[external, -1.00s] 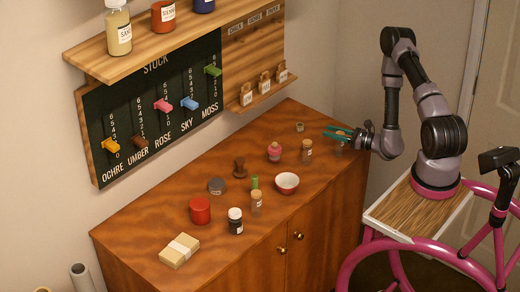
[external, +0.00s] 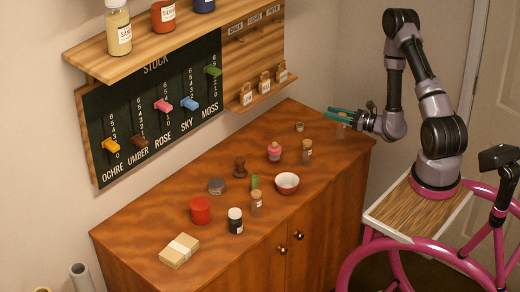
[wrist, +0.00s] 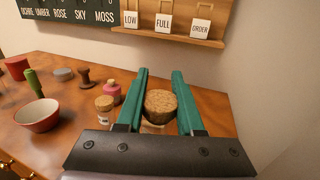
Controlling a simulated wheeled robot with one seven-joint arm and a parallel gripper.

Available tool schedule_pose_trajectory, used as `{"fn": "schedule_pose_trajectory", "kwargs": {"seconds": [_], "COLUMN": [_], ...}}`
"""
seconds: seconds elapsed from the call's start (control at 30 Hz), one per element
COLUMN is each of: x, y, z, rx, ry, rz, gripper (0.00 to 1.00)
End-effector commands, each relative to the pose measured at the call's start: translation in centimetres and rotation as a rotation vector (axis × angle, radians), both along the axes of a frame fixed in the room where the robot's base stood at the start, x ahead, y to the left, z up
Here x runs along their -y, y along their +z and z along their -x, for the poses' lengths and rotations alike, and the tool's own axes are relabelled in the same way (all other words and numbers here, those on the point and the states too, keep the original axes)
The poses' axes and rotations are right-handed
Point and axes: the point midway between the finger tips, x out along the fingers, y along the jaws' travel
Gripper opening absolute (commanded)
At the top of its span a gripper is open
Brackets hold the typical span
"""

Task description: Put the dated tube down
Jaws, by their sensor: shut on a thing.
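My gripper (external: 330,112) is above the right end of the wooden cabinet top, its teal fingers shut on a corked tube (external: 341,130). The tube hangs upright below the fingers and appears clear of the wood. In the wrist view the tube's round cork (wrist: 160,104) sits between the two fingers (wrist: 161,74), and its body is mostly hidden under it. No date on it can be read.
On the cabinet top (external: 150,225) a second corked tube (external: 307,152) and a pink bottle (external: 275,152) stand left of the held tube. A small pot (external: 299,127) stands behind. A red bowl (external: 287,184) is nearer the front. Bare wood lies around the right end.

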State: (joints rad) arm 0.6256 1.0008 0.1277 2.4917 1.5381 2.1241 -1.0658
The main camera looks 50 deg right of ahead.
Motion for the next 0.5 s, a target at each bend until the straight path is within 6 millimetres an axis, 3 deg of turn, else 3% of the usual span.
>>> {"fn": "schedule_pose_trajectory", "kwargs": {"seconds": [0.13, 0.37, 0.5], "x": [0.0, -0.2, -1.2], "y": [1.4, 2.0, 3.5], "z": [0.0, -0.2, -1.9], "rx": [0.000, 0.000, 0.002], "ry": [0.000, 0.002, 0.014], "rz": [0.001, 0.003, 0.022], "gripper": [0.00, 0.00, 0.00]}}
